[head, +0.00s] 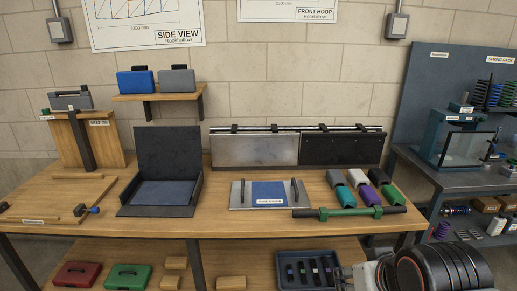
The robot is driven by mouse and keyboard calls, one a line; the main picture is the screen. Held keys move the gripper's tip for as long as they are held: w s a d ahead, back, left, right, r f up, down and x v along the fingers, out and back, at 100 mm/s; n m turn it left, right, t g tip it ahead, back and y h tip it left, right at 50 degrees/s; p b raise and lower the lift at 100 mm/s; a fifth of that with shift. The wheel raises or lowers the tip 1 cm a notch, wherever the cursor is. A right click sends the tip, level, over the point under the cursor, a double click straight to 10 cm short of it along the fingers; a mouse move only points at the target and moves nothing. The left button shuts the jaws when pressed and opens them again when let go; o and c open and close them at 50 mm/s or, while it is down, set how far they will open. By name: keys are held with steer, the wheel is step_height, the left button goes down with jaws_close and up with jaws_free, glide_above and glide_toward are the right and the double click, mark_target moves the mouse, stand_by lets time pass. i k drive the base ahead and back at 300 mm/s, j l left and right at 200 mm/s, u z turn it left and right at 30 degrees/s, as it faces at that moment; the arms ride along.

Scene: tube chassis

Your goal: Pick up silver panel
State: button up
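A silver panel (254,150) hangs upright from a horizontal rail at the back of the wooden table, left of a black panel (341,151) on the same rail. My arm shows at the bottom right, in front of the table. The end of my gripper (345,279) is partly in view at the bottom edge, well below and to the right of the silver panel and apart from it. Its fingers are too small and cut off to tell whether they are open or shut.
A silver plate (239,194) with a blue middle and two black handles lies in front of the silver panel. A green-and-black bar (349,212) and several coloured grips (360,186) lie to the right. An open black case (130,203) stands to the left.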

mark_target(234, 149)
steer(key=z, duration=4.1)
steer(key=u, duration=4.15)
steer(key=i+u, duration=0.1)
steer(key=u, duration=0.15)
steer(key=i+j+u, duration=0.1)
steer(key=i, duration=0.75)
steer(key=i+j+u, duration=0.1)
steer(key=i, duration=0.75)
